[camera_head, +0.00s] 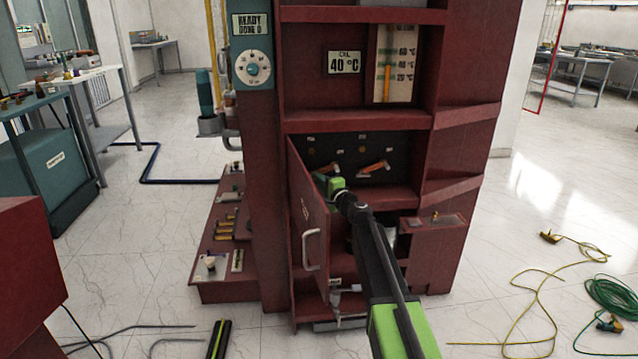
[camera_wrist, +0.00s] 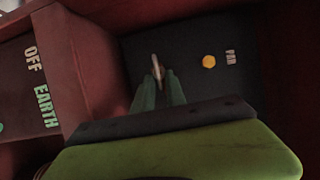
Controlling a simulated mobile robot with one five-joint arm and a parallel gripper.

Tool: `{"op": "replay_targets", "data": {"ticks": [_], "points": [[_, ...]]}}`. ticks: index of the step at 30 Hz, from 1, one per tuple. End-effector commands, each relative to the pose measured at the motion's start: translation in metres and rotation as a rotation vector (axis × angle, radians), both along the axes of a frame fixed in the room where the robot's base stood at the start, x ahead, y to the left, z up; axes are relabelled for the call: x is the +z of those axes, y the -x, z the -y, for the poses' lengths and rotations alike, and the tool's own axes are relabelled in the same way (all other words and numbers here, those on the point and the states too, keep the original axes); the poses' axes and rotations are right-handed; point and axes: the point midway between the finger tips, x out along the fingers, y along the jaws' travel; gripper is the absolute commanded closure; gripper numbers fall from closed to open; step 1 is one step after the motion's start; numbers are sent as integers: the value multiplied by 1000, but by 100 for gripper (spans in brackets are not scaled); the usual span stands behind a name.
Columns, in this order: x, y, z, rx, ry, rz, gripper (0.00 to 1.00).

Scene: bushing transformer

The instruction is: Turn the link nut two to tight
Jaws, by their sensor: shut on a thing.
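In the head view, my gripper (camera_head: 326,185) reaches into the open compartment of the red cabinet, against its dark back panel (camera_head: 350,148). In the wrist view, the two green fingers of my gripper (camera_wrist: 158,88) are closed on a thin, pale, upright piece, the link nut (camera_wrist: 156,66), at the dark panel. Its lower part is hidden between the fingers. A yellow hexagonal nut (camera_wrist: 208,61) sits apart on the panel to the right, beside a small label (camera_wrist: 230,57). In the head view, an orange-handled part (camera_head: 373,168) is on the panel to the right of my gripper.
The red cabinet door (camera_head: 308,215) stands open just left of my arm. A red wall marked OFF and EARTH (camera_wrist: 42,85) is close on the left in the wrist view. A shelf ledge (camera_head: 355,120) runs above the compartment. Cables (camera_head: 545,285) lie on the floor at right.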

Motion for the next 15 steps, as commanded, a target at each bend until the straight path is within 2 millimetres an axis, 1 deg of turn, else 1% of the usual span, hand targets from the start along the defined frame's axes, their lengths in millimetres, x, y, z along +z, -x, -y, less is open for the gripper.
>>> {"op": "replay_targets", "data": {"ticks": [9,10,12,15], "points": [[0,0,0,-1,-1,0,100],[0,0,0,-1,-1,0,83],[0,-1,0,-1,-1,0,73],[0,0,0,-1,-1,0,73]]}}
